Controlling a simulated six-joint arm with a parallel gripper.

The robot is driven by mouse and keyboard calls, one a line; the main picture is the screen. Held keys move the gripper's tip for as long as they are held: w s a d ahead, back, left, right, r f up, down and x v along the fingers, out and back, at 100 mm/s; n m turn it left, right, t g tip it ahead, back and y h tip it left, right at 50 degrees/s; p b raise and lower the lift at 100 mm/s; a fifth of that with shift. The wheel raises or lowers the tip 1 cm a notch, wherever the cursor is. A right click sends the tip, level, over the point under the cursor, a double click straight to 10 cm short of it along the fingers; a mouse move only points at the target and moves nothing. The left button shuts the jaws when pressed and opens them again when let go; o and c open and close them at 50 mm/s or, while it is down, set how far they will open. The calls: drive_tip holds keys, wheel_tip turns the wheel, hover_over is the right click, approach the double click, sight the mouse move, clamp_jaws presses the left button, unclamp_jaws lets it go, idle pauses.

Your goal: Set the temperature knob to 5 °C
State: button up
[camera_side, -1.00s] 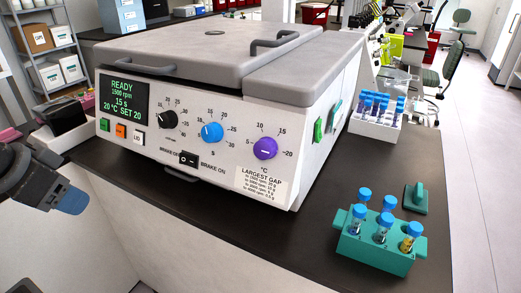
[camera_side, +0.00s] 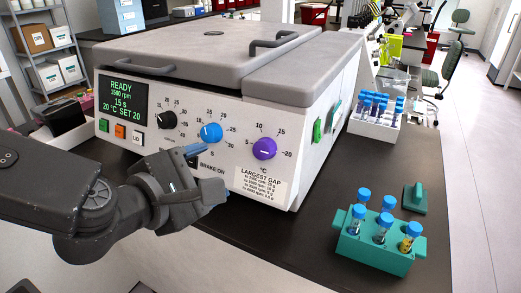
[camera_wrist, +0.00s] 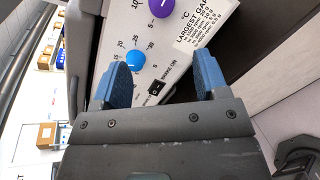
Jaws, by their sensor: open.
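The purple temperature knob (camera_side: 265,148) is on the right of the white front panel, above a °C mark. Its white pointer line points right, toward the 20. The knob also shows at the top edge of the wrist view (camera_wrist: 162,7), partly cut off. The display (camera_side: 122,98) reads READY, 1500 rpm, 15 s, 20 °C SET 20. My gripper (camera_side: 204,170) is in front of the panel, below the blue knob and to the lower left of the purple knob. In the wrist view my gripper (camera_wrist: 161,78) has its blue fingers apart with nothing between them, and it is clear of the purple knob.
The blue knob (camera_side: 211,132) and black knob (camera_side: 167,120) sit left of the purple one. My gripper partly hides the brake switch in the side view; it shows in the wrist view (camera_wrist: 156,87). A teal tube rack (camera_side: 375,254) stands on the dark bench at the right.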

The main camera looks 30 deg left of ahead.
sight(261, 151)
drive_tip(key=shift+m, duration=0.5)
drive_tip(key=x, duration=0.9)
drive_tip(key=d+x, duration=0.1)
drive_tip(key=x, duration=0.3)
drive_tip(key=shift+w+d+r, duration=0.1)
drive_tip(key=shift+w+r, duration=0.05)
drive_tip(key=shift+w, duration=0.2)
drive_tip(key=shift+c, duration=0.3)
drive_tip(key=c, duration=0.9)
drive_tip(key=shift+o, duration=0.2)
